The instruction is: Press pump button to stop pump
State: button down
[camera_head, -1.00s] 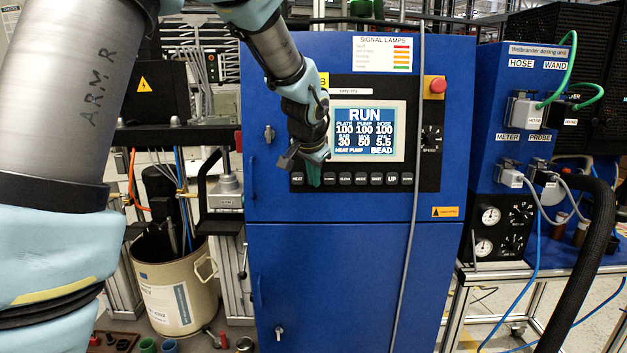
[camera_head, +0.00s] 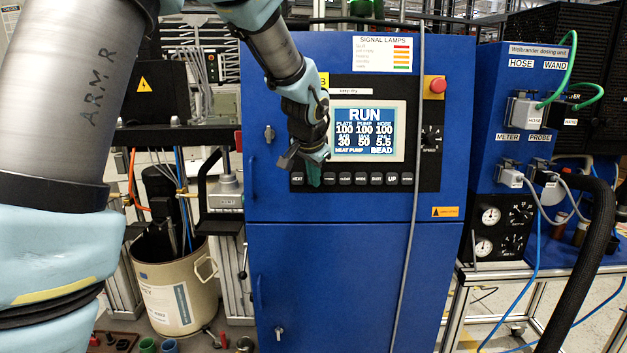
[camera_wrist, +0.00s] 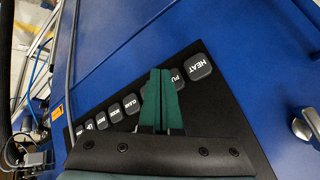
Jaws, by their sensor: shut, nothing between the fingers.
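The pump button (camera_wrist: 177,78), labelled "PU...", is a dark key in the row under the display on the blue cabinet (camera_head: 350,270). My gripper (camera_head: 313,180) is shut and empty. Its green fingertips also show in the wrist view (camera_wrist: 160,74), over the edge of the pump button and hiding part of its label. I cannot tell whether the tips touch the button. In the head view my gripper hides this button. The HEAT button (camera_head: 297,179) is clear just to the left. The display (camera_head: 366,131) reads RUN, with several numbers and "HEAT PUMP BEAD" along its bottom.
A CLEAR button (camera_head: 345,179) and several more keys continue rightward. A red stop button (camera_head: 438,85) sits at the panel's upper right. A grey hose (camera_head: 413,200) hangs down the cabinet front. A drum (camera_head: 178,290) stands at the lower left.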

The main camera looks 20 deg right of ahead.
dwell(0.3)
jog(key=shift+w+d, duration=0.2)
jog(key=shift+w, duration=0.2)
jog(key=shift+w+d+f, duration=0.15)
jog(key=shift+w+d, duration=0.05)
jog(key=shift+w, duration=0.15)
dwell(0.7)
dwell(0.3)
jog(key=shift+s+a, duration=0.4)
jog(key=shift+s, duration=0.35)
jog(key=shift+s+a+r+b, duration=0.2)
jog(key=shift+s+a+b, duration=0.2)
jog(key=shift+s, duration=0.35)
jog(key=shift+s+a+r+b, duration=0.25)
jog(key=shift+s+b, duration=0.25)
jog(key=shift+s, duration=0.25)
jog(key=shift+s+a+r+b, duration=0.15)
jog(key=shift+s+a+b, duration=0.25)
jog(key=shift+s, duration=0.35)
